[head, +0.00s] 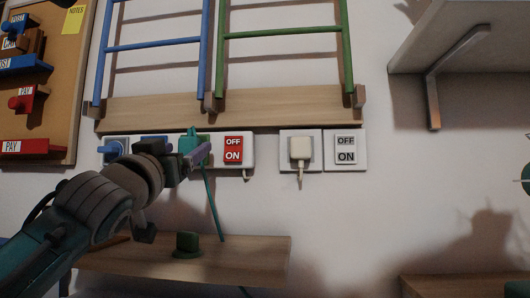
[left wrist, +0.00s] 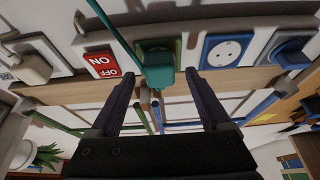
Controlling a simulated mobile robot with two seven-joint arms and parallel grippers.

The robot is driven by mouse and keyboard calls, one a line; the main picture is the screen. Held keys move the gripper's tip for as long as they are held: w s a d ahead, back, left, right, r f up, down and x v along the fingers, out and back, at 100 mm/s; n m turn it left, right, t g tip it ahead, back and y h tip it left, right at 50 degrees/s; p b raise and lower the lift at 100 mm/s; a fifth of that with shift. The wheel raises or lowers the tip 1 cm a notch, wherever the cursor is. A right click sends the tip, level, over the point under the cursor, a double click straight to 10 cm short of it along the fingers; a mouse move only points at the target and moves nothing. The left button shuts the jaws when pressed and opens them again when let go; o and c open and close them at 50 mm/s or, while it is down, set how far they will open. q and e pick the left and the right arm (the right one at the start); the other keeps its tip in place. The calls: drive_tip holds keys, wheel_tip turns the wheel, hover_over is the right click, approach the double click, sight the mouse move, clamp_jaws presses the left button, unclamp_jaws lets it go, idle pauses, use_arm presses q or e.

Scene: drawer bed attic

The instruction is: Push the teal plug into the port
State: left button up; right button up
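The teal plug (head: 187,142) is at the wall strip, with its teal cord hanging down. In the left wrist view, which is turned upside down, the plug (left wrist: 157,68) is in front of a green port plate (left wrist: 171,44). How deep it sits in the port is hard to tell. My left gripper (head: 198,156) is in front of the strip at the plug. In the left wrist view its two fingers (left wrist: 160,80) are spread wide, with the plug between and just beyond the tips and gaps on both sides. My right gripper is not in view.
The strip also holds a blue port (left wrist: 228,48), a blue plug (head: 112,148) and a red OFF/ON switch (head: 233,149). A white plug (head: 300,149) and white switch (head: 346,150) are right of it. A wooden ledge (head: 250,255) with a green knob-like object (head: 187,243) lies below.

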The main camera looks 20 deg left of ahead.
use_arm(q)
drive_tip(key=p+v, duration=0.1)
drive_tip(key=v, duration=0.9)
idle(0.5)
